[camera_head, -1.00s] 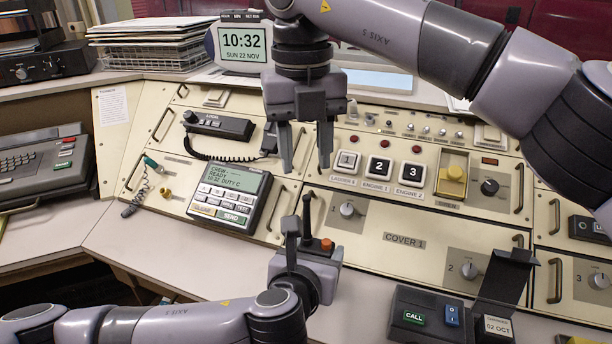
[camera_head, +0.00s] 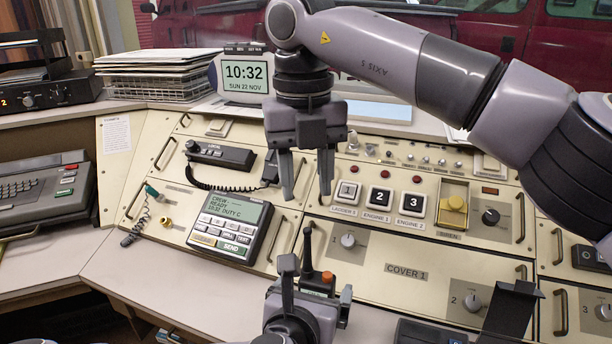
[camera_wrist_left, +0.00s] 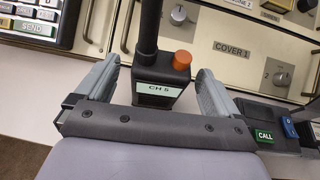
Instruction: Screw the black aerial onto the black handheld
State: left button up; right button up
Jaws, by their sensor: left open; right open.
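The black handheld (camera_wrist_left: 160,76), with an orange knob and a "CH 5" label, stands upright at the console's front. It also shows in the head view (camera_head: 318,284). The black aerial (camera_wrist_left: 149,24) rises upright from the handheld's top, left of the knob; it also shows in the head view (camera_head: 307,248). I cannot tell whether its thread is engaged. My left gripper (camera_head: 316,288) is open, with one finger on each side of the handheld and visible gaps in the left wrist view. My right gripper (camera_head: 306,192) is open and empty, pointing down above the aerial's tip.
A keypad unit (camera_head: 230,226) lies to the left and a corded handset (camera_head: 220,155) behind it. A black stand (camera_head: 510,310) rises at the right. The grey desk (camera_head: 150,268) at front left is clear.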

pick_arm(q)
jog(key=shift+p+v, duration=0.3)
jog(key=shift+v, duration=2.45)
pick_arm(e)
jog(key=shift+r, duration=0.4)
